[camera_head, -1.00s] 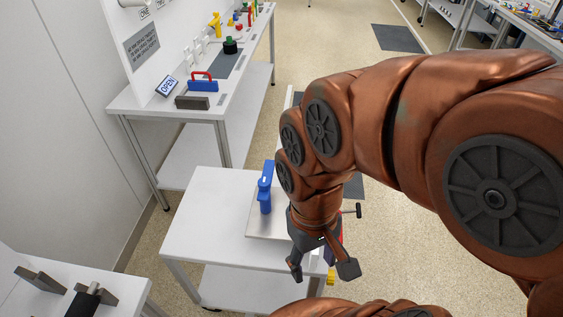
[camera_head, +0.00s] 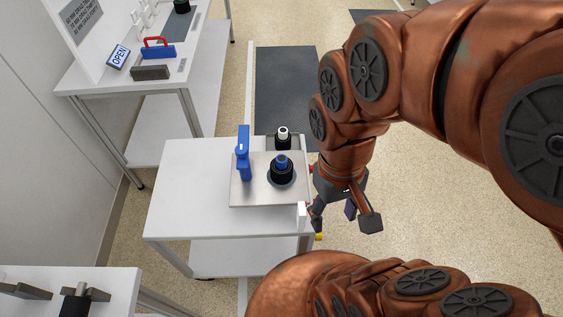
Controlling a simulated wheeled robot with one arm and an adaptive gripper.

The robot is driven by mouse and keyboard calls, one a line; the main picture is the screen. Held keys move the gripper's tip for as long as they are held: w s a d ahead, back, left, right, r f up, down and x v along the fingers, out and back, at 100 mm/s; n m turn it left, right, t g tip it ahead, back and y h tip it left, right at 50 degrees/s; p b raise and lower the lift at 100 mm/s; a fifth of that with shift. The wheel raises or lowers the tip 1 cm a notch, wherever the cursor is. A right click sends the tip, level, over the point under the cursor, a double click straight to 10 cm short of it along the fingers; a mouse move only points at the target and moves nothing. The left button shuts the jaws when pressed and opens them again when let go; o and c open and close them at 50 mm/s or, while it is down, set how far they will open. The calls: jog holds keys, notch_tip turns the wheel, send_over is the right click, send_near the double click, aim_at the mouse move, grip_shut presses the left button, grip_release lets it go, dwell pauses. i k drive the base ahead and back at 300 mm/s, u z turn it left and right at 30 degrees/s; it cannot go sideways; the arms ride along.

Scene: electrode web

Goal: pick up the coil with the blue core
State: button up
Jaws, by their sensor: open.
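The coil with the blue core (camera_head: 282,170) is a black roll with a blue centre. It stands on a metal plate (camera_head: 240,196) on the small white table (camera_head: 180,215). A second black coil with a white core (camera_head: 283,138) stands just behind it, at the table's back edge. My gripper (camera_head: 346,222) is open and empty, with its fingers pointing down. In the picture it is to the right of the blue-core coil, past the table's right edge, and apart from it.
A blue upright device (camera_head: 243,155) stands on the plate left of the coil. A small white upright piece (camera_head: 302,215) is at the table's right edge. A longer white bench (camera_head: 100,75) stands at the back left, and a dark mat (camera_head: 285,85) lies on the floor behind.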

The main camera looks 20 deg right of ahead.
aim_at(280, 167)
jog(key=z, duration=1.4)
jog(key=k, duration=1)
jog(key=u, duration=1.6)
